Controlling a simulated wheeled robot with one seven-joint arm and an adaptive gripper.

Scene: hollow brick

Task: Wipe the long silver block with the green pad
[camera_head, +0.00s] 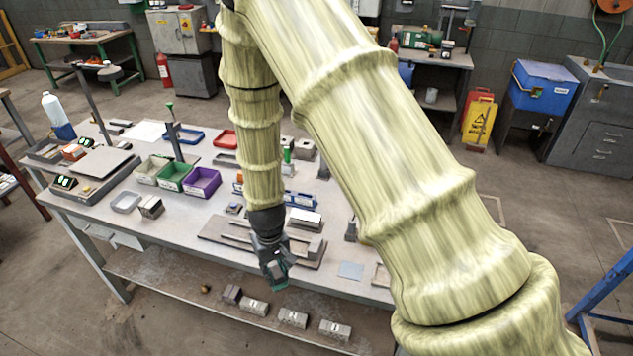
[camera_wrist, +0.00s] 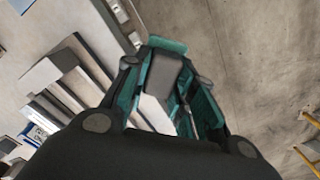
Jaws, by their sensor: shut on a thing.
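My gripper (camera_head: 272,272) points down near the front edge of the table. In the wrist view my gripper (camera_wrist: 168,90) is shut on a grey grip with a green pad (camera_wrist: 168,44) at its far end. A bit of the green pad (camera_head: 281,286) shows below the gripper in the head view. Long silver-grey bars lie on the table to the left of the gripper in the wrist view; I cannot tell for certain which is the long silver block (camera_wrist: 82,66). The pad looks apart from these bars. The pad's underside is hidden.
The table (camera_head: 165,235) also carries a purple bin (camera_head: 202,183), a green bin (camera_head: 173,178) and several small blocks and tools. A lower shelf (camera_head: 190,285) holds several grey blocks. Bare floor lies beyond the table edge on the right of the wrist view.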

